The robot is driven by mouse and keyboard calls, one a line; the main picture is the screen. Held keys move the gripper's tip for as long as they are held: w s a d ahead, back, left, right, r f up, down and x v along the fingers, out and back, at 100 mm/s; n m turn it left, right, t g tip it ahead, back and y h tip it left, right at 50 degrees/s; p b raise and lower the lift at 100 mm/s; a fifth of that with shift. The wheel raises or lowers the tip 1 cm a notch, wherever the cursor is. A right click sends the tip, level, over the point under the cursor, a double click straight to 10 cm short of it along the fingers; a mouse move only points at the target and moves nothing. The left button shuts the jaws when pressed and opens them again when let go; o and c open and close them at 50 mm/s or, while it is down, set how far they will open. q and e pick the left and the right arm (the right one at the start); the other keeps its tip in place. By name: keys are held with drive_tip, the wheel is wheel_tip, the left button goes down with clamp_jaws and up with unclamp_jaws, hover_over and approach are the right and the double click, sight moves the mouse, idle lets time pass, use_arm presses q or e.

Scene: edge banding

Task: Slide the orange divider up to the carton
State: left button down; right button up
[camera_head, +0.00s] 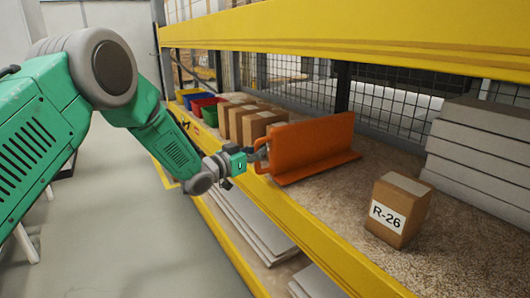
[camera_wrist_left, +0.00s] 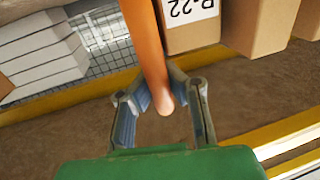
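The orange divider (camera_head: 312,145) stands upright on the shelf, with its flat foot on the right side. My left gripper (camera_head: 261,156) is at its front edge. In the left wrist view, the fingers (camera_wrist_left: 160,88) close in on both sides of the divider (camera_wrist_left: 150,45) and appear to hold its edge. A brown carton labelled R-26 (camera_head: 398,210) stands alone to the right, with bare shelf between it and the divider. A carton labelled R-22 (camera_wrist_left: 190,28) is close beside the divider's other side; I cannot tell whether they touch. My right gripper is not in view.
Several brown cartons (camera_head: 237,120) stand in a row left of the divider, with coloured bins (camera_head: 203,103) beyond. Grey-white boards (camera_head: 480,150) are stacked at the back right. A yellow beam (camera_head: 330,250) edges the shelf; another (camera_head: 350,38) crosses above. More boards (camera_head: 245,220) lie below.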

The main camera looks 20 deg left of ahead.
use_arm(q)
drive_tip(key=shift+w+a+f, duration=0.15)
drive_tip(key=shift+a+f, duration=0.45)
drive_tip(key=shift+a, duration=0.3)
drive_tip(key=c, duration=1.8)
unclamp_jaws()
drive_tip(key=shift+r, duration=0.1)
drive_tip(key=o, duration=0.3)
drive_tip(key=shift+a+r, duration=0.15)
drive_tip(key=shift+a, duration=0.15)
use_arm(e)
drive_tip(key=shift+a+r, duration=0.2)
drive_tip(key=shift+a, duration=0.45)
use_arm(q)
drive_tip(key=shift+v, duration=6)
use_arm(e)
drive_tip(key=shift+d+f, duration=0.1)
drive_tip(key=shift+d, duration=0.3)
